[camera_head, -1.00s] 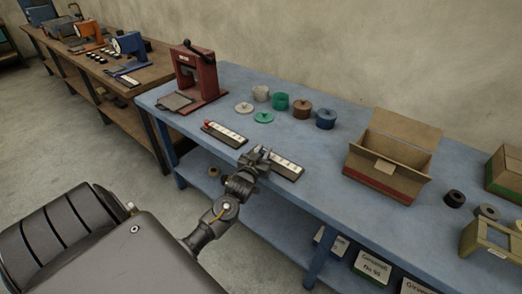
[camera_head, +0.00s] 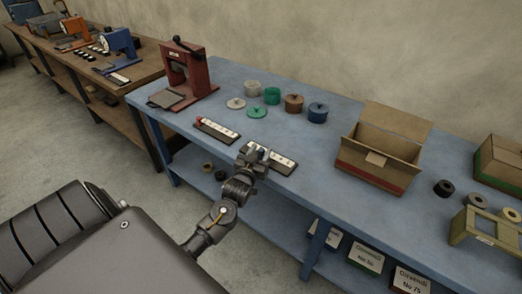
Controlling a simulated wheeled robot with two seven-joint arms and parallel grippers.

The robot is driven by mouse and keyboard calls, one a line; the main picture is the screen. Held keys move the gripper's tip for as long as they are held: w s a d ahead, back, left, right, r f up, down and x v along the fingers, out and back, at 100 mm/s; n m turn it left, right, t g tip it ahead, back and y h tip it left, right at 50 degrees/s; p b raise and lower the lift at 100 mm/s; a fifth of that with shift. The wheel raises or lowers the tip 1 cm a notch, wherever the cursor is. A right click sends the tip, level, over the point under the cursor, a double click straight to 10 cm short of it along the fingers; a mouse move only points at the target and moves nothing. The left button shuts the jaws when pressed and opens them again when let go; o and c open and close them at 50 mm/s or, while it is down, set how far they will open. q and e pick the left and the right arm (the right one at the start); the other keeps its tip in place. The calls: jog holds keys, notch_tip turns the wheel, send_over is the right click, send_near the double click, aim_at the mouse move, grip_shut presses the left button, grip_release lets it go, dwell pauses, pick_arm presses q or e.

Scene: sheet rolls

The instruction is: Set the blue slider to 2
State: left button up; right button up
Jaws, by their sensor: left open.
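A dark slider strip with a white scale (camera_head: 283,162) lies near the front edge of the blue table. A small bluish knob (camera_head: 261,153) shows at its left part, close to my gripper; I take it for the blue slider. My left gripper (camera_head: 254,155) is open at the left end of this strip and hides part of it. Whether its fingers touch the knob cannot be told. The scale figures are too small to read. A second strip (camera_head: 218,131) with a red knob (camera_head: 199,120) at its left end lies to the left. My right gripper is not in view.
A red press (camera_head: 188,75) stands at the table's left end. Several round lidded pots, such as a blue one (camera_head: 318,112), stand behind the strips. An open cardboard box (camera_head: 373,165) stands to the right. The blue tabletop (camera_head: 310,150) between strip and box is clear.

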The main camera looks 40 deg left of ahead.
pick_arm(q)
jog(key=b+v, duration=0.1)
jog(key=v, duration=0.8)
jog(key=shift+s, duration=0.25)
jog(key=shift+d+r, duration=0.1)
jog(key=s+d+f+m+g+h, duration=0.2)
jog(key=s+d+f+g+h, duration=0.2)
jog(key=s+d+f+g, duration=0.3)
jog(key=s+d+f+m+g, duration=0.1)
jog(key=s+d+g, duration=0.15)
jog(key=s, duration=0.35)
jog(key=s+d+f+m+g+h, duration=0.1)
jog(key=s+d+g, duration=0.15)
jog(key=s, duration=0.35)
jog(key=s+d+f+m+g, duration=0.1)
jog(key=s+d+g, duration=0.15)
jog(key=s, duration=0.35)
notch_tip(320, 180, down, 24)
jog(key=s+a+f+g, duration=0.2)
jog(key=s+f, duration=1.5)
jog(key=f, duration=0.1)
jog(key=shift+a+f+m, duration=0.15)
jog(key=shift+a+m, duration=0.15)
jog(key=shift+a, duration=0.1)
